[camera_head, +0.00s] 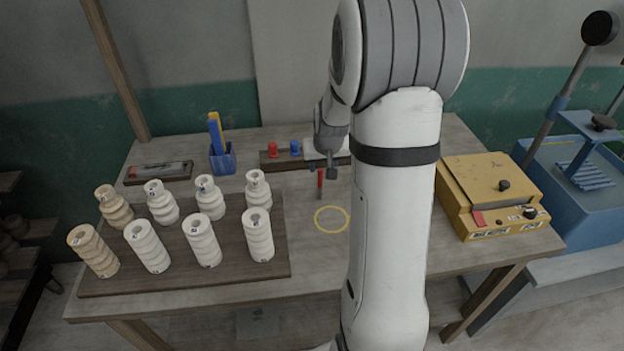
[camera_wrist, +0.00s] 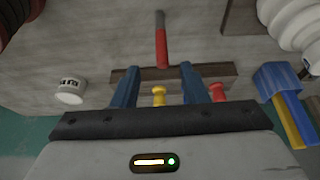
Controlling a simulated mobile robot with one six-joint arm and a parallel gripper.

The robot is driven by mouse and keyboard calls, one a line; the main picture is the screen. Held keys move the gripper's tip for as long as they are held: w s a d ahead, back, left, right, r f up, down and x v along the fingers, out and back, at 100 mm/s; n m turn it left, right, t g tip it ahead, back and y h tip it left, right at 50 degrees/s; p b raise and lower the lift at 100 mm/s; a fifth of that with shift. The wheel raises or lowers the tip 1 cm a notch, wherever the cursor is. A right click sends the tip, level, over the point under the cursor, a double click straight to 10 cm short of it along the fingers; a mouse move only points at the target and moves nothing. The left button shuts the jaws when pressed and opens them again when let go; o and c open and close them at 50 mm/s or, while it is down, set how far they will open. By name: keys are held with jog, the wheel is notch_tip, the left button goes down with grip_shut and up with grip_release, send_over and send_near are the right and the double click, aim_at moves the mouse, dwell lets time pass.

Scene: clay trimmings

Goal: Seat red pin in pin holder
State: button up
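A slim red pin (camera_head: 320,178) with a grey end is on the table, just left of my gripper (camera_head: 330,172) in the head view. In the wrist view the red pin (camera_wrist: 162,48) appears above the gap between my two blue fingers (camera_wrist: 160,69). The fingers are apart with nothing gripped. A dark wooden block (camera_head: 275,164), which may be the pin holder, is behind, with a red peg (camera_head: 272,149) and a blue peg (camera_head: 295,148). The wrist view shows a yellow peg (camera_wrist: 159,95); my fingers partly cover the block (camera_wrist: 160,78).
Pale ridged clay pieces (camera_head: 201,240) stand on a board (camera_head: 185,277) at left. A blue cup (camera_head: 222,161) holds tools. A yellow box (camera_head: 488,190) is at right. A yellow ring (camera_head: 332,231) marks clear table in front. A white labelled jar (camera_wrist: 70,92) shows in the wrist view.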

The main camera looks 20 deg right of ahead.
aim_at(320, 176)
jog(key=shift+p+x, duration=1.1)
jog(key=shift+x, duration=2.65)
jog(key=shift+a, duration=0.2)
grip_shut()
